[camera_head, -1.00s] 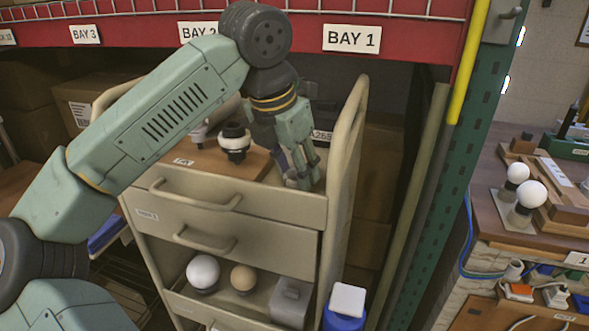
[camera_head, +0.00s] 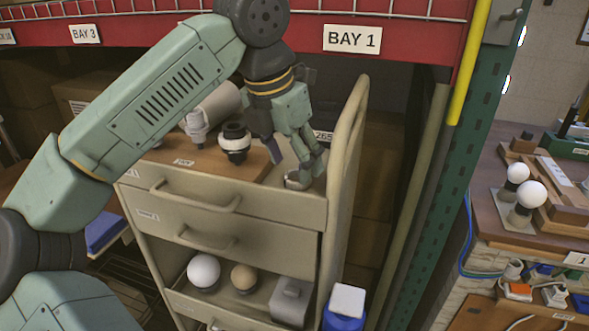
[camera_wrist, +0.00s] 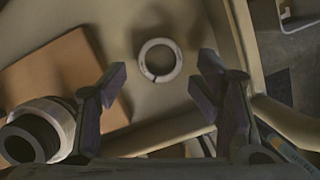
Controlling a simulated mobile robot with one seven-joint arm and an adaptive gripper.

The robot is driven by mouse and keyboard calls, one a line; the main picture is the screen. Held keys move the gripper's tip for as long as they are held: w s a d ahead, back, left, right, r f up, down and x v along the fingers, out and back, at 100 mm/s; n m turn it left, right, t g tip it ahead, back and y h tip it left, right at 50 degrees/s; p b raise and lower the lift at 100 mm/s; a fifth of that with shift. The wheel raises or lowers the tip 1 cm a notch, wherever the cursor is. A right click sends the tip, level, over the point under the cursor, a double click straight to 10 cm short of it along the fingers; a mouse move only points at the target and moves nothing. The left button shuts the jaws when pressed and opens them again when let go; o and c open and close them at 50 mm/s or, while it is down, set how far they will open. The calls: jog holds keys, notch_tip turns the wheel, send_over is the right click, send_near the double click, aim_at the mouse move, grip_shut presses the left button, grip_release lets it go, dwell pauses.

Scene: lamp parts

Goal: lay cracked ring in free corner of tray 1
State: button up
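The cracked ring (camera_wrist: 158,60) lies flat on the bare tray surface in the wrist view, with a dark split at its lower left. In the head view the ring (camera_head: 298,180) is a pale shape near the cart top's right front corner. My gripper (camera_wrist: 160,85) is open and empty, with its fingers apart on either side below the ring in the wrist view. In the head view my gripper (camera_head: 290,160) is just above the ring, apart from it. The tray (camera_wrist: 118,25) is the cream-coloured cart top with raised edges.
A brown board (camera_head: 215,160) on the tray's left bears a black-and-white socket (camera_head: 235,140) and another pale lamp part (camera_head: 196,128). The cart's tall side handle (camera_head: 345,140) rises close to the right of my gripper. Bare tray surrounds the ring.

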jog(key=v, duration=0.9)
jog(key=shift+r, duration=0.35)
jog(key=shift+c, duration=0.6)
